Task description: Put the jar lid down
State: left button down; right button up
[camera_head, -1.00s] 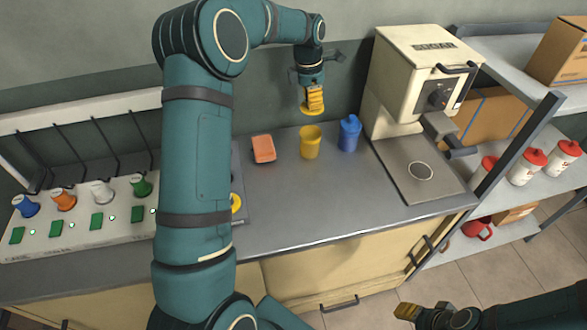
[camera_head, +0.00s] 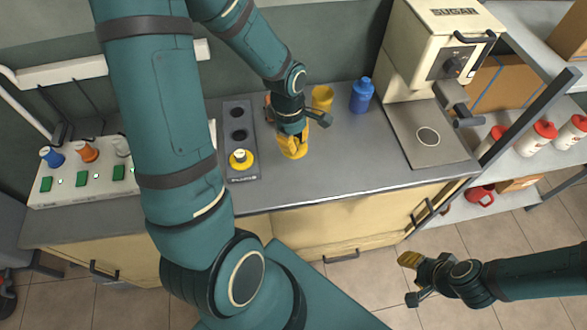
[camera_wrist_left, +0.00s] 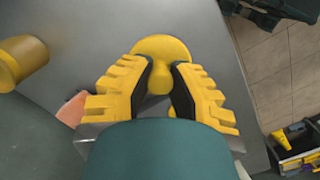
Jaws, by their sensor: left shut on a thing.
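The jar lid (camera_head: 293,153) is yellow and round with a knob. It is low over the grey counter, in front of the yellow jar. My left gripper (camera_head: 292,138) points down and is shut on the lid's knob. In the left wrist view the lid (camera_wrist_left: 162,48) shows between and beyond the yellow fingers (camera_wrist_left: 160,90). I cannot tell whether the lid touches the counter. The open yellow jar (camera_head: 322,97) stands behind the gripper, and it also shows in the wrist view (camera_wrist_left: 20,62). My right gripper (camera_head: 410,260) is in front of the counter; its opening is unclear.
A blue bottle (camera_head: 361,95) stands right of the jar, next to the cream sugarcane press (camera_head: 440,50). An orange block (camera_wrist_left: 72,108) is beside the gripper. The counter's front right stretch is clear.

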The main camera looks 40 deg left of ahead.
aim_at(295, 173)
pick_arm(q)
jog(key=shift+s+d+f, duration=0.15)
jog(key=shift+s+f, duration=0.1)
jog(key=shift+s, duration=0.1)
notch_tip(295, 173, down, 10)
jog(key=shift+r+b, duration=0.15)
jog(key=shift+b, duration=0.95)
jog(key=shift+f, duration=0.2)
jog(key=c, duration=1)
grip_release()
jog(key=shift+r, duration=0.1)
